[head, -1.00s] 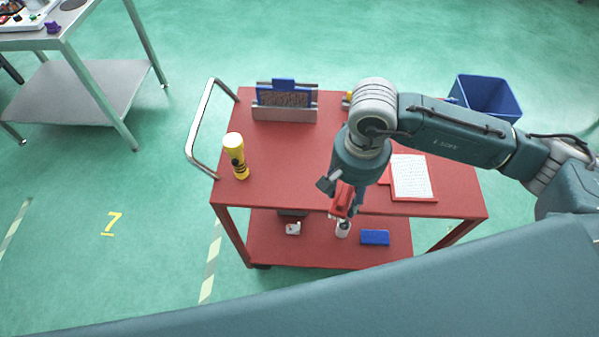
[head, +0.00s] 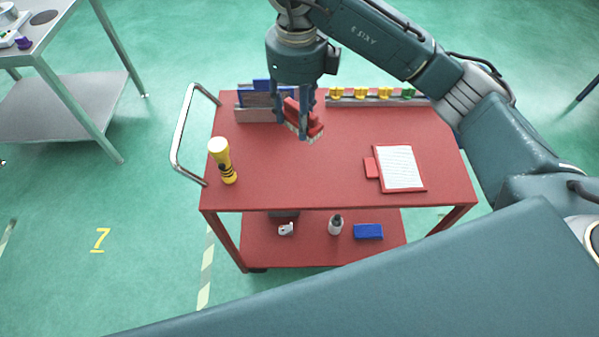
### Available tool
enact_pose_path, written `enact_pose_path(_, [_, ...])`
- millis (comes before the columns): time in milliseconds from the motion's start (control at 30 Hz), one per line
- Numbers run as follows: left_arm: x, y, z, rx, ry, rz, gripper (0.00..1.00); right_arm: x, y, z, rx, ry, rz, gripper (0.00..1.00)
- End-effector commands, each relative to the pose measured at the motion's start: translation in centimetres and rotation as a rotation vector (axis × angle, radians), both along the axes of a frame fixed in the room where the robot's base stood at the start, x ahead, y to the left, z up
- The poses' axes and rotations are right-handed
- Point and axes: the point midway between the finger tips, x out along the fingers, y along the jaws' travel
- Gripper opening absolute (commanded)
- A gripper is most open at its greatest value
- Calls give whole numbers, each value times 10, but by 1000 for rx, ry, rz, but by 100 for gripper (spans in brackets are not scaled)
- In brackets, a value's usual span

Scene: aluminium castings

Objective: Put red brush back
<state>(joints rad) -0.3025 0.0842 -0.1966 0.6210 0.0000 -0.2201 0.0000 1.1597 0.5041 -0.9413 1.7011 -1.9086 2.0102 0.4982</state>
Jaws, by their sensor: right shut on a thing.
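The red brush (head: 305,122) with pale bristles on its lower edge shows in the head view, above the far part of the red cart top. My right gripper (head: 303,128) is shut on it and points down. The brush is tilted, and it is held close to the right end of the grey rack (head: 246,114) with the blue brush (head: 262,86) in it. The fingers hide part of the brush and of the rack. My left gripper is not in view.
The red cart (head: 300,180) carries a yellow flashlight (head: 221,160), a red clipboard with paper (head: 400,168) and a rail with yellow and green pieces (head: 372,94). A bottle (head: 335,225) and a blue block (head: 368,231) lie on the lower shelf. The middle of the top is clear.

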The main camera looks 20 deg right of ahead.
Motion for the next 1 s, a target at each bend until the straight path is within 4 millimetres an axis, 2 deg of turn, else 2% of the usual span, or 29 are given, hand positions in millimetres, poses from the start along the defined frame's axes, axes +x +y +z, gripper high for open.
enact_pose_path(100, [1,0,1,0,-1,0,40,-3,1,-26,1,11,-5,24])
enact_pose_path(500, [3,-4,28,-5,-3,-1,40,-2,0,-125,-2,7,-4,24])
enact_pose_path(600, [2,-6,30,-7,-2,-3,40,-2,0,-141,-2,3,-3,24])
enact_pose_path(767, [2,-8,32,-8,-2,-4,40,-1,0,-155,-1,3,-3,24])
enact_pose_path(1000, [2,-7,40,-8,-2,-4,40,-2,0,-188,-1,5,-3,24])
